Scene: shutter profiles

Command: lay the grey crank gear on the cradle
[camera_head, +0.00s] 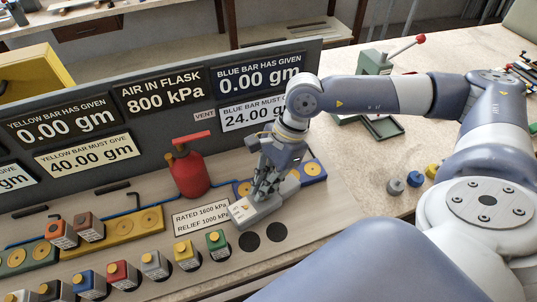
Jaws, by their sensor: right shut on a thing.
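My right gripper (268,188) comes down from above, shut on a grey block (243,211) with a pale label. The block is tilted and low, in front of the blue cradle (314,171) with its yellow rings. The fingers hide part of both, and I cannot tell whether the block touches the cradle. No label reads clearly enough to tell which is the crank gear. My left gripper is not in view.
A red flask (188,168) stands left of my gripper, before the dark sign panel (165,103). Two dark round spots (277,232) lie bare in front. A green lever device (376,63) stands behind my arm.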

